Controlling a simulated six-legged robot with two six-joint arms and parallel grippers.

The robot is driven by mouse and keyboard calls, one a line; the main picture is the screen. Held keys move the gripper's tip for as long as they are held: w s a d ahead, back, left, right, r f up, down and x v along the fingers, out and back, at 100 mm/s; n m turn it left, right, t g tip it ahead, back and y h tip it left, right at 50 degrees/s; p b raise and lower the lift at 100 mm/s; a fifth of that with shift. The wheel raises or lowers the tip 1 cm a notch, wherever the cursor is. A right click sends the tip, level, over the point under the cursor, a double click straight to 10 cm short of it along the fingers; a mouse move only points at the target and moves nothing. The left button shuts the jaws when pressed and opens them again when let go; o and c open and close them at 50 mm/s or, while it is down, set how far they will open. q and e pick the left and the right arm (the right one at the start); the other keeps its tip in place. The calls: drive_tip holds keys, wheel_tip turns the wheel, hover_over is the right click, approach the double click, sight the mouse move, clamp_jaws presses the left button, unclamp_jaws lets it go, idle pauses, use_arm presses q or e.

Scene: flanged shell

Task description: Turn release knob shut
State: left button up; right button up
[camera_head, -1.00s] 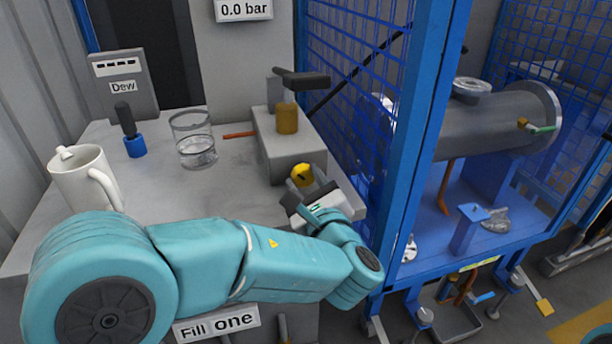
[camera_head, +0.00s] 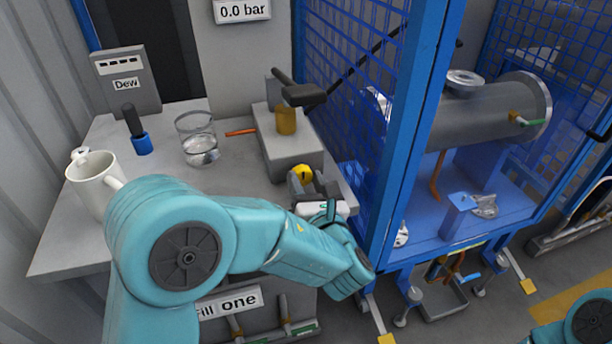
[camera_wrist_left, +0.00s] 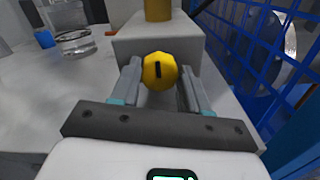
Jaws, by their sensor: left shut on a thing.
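The release knob (camera_head: 303,173) is a small yellow faceted knob on the front of a grey block (camera_head: 290,153). In the left wrist view the knob (camera_wrist_left: 159,70) shows a dark slot standing upright. My left gripper (camera_head: 313,187) is at the knob from the front. In the left wrist view its two fingers (camera_wrist_left: 160,82) stand on either side of the knob and are shut on it. A teal part of my right arm (camera_head: 590,322) shows at the lower right of the head view; its gripper is out of view.
A white mug (camera_head: 92,182), a glass of water (camera_head: 197,140) and a blue-based black-handled tool (camera_head: 137,130) stand on the grey bench. A blue mesh cage (camera_head: 400,150) with a grey flanged shell (camera_head: 475,118) is close on the right.

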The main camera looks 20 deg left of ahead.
use_arm(q)
drive_tip(key=shift+f, duration=0.15)
idle(0.4)
drive_tip(key=o, duration=0.8)
drive_tip(key=shift+s+d, duration=0.1)
